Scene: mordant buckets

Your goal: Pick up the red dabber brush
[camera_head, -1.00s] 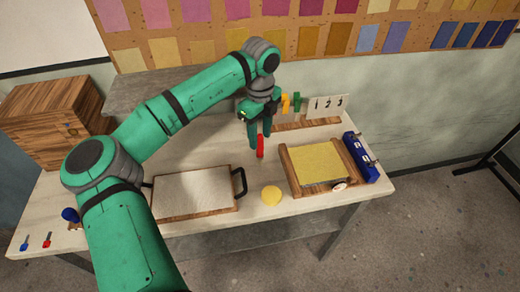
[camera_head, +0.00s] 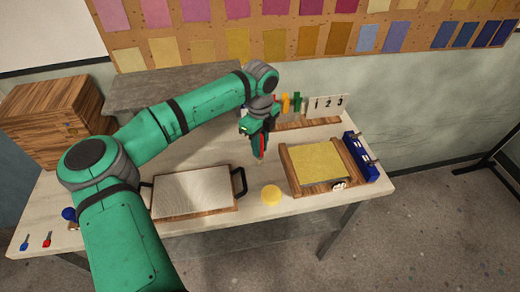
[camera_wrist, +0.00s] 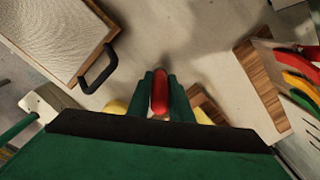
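The red dabber brush (camera_wrist: 160,92) shows in the wrist view as a red rounded handle between my two green fingers. My gripper (camera_wrist: 163,95) is closed in on it from both sides, with the fingers against it. In the head view my gripper (camera_head: 259,148) points down over the table's middle, and a little red of the brush (camera_head: 261,144) shows between the fingers. The brush's lower end is mostly hidden. I cannot tell whether it still touches the table.
A framed screen (camera_head: 195,190) with a black handle lies left, a yellow round thing (camera_head: 271,194) in front. A wooden tray with a yellow pad (camera_head: 318,164) and a blue block (camera_head: 361,157) stand right. A numbered card (camera_head: 328,105) and coloured pieces (camera_head: 297,102) stand behind.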

